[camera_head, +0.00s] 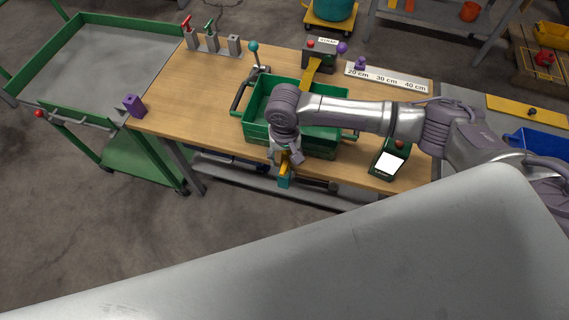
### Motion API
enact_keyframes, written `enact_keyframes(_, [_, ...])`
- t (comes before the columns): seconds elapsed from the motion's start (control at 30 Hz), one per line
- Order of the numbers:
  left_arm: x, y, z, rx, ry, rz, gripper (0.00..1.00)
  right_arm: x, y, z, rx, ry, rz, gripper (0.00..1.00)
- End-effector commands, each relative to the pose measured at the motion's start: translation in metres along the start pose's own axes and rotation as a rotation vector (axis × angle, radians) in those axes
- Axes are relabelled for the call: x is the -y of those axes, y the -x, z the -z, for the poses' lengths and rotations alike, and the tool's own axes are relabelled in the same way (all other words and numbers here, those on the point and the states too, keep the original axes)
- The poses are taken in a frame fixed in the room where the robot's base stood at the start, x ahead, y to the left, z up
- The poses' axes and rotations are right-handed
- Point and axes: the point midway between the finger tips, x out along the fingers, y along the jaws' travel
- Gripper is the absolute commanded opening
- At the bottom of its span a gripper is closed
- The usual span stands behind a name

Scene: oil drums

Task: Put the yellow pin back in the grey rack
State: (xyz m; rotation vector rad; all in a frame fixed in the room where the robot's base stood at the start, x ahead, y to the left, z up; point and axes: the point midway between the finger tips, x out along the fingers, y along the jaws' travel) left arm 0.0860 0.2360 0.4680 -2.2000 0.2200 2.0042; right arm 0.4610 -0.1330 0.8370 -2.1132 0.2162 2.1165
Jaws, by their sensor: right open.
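The grey rack (234,45) stands at the back left of the wooden table. A red pin and a green pin stand in two of its grey blocks; the right block has no pin in it. My right gripper (285,174) points down at the table's front edge, just in front of the green crate, with its jaws open. A small yellow piece (285,163) shows at its fingers, with a teal piece below. I cannot tell whether the yellow piece is the yellow pin. My left gripper is out of view.
The green crate (257,108) sits mid-table, partly hidden by my right arm. Behind it are a teal-knobbed lever (253,48) and a box with a yellow strip (313,71). A purple block (134,105) is at the left edge. Bare wood lies left of the crate.

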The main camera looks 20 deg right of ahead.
Motion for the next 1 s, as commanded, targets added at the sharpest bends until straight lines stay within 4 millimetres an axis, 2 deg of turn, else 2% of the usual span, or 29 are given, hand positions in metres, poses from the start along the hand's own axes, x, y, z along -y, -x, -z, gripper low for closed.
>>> enact_keyframes(0.1, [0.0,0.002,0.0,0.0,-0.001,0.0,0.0,0.0,-0.023,0.0,0.001,-0.001,-0.002,0.54])
enact_keyframes(0.3, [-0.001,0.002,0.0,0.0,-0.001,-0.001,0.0,0.001,-0.05,0.0,0.0,0.002,0.0,0.54])
enact_keyframes(0.5, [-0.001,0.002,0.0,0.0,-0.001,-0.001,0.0,0.001,-0.06,0.0,-0.001,0.002,0.001,0.54])
enact_keyframes(0.73, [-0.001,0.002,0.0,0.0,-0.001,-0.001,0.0,0.0,-0.06,0.0,-0.001,0.002,0.001,0.54])
enact_keyframes(0.77, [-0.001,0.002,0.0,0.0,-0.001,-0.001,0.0,0.001,-0.06,0.0,-0.001,0.002,0.001,0.53])
enact_keyframes(1.0, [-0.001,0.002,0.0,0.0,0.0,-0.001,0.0,0.001,-0.06,0.0,-0.001,0.002,0.001,0.13])
